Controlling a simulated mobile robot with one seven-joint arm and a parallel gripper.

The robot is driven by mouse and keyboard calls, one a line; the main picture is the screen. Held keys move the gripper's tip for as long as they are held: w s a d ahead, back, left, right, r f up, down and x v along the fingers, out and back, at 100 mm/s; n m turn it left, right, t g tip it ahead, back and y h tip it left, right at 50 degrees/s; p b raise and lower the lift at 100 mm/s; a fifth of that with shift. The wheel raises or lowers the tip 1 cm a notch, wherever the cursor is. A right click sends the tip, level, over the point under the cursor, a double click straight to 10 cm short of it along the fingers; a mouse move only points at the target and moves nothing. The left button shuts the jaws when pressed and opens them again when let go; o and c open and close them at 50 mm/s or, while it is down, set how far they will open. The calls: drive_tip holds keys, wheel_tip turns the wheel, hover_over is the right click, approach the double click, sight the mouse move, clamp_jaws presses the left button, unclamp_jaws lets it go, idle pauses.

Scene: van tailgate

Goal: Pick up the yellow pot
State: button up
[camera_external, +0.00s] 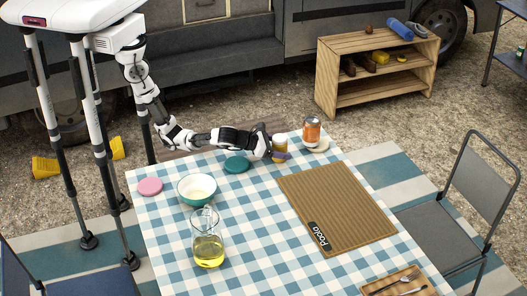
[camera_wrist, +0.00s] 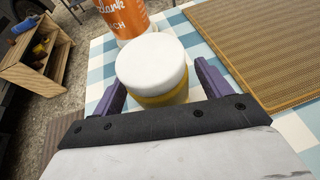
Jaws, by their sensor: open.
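The yellow pot (camera_wrist: 165,98) has a white lid and stands upright on the checked tablecloth, near the table's far edge. In the external view the pot (camera_external: 279,142) is partly hidden by my gripper (camera_external: 277,154). In the wrist view my gripper (camera_wrist: 160,75) is open, with one purple finger on each side of the pot. Whether either finger touches it I cannot tell. The lower part of the pot is hidden behind the gripper's dark front edge.
A teal disc (camera_external: 237,164), a green bowl (camera_external: 197,189), a pink disc (camera_external: 150,187) and a glass jug (camera_external: 207,240) lie left. A brown ribbed mat (camera_external: 337,212) covers the right.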

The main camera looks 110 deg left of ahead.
drive_tip(key=c, duration=1.1)
drive_tip(key=shift+r, duration=0.1)
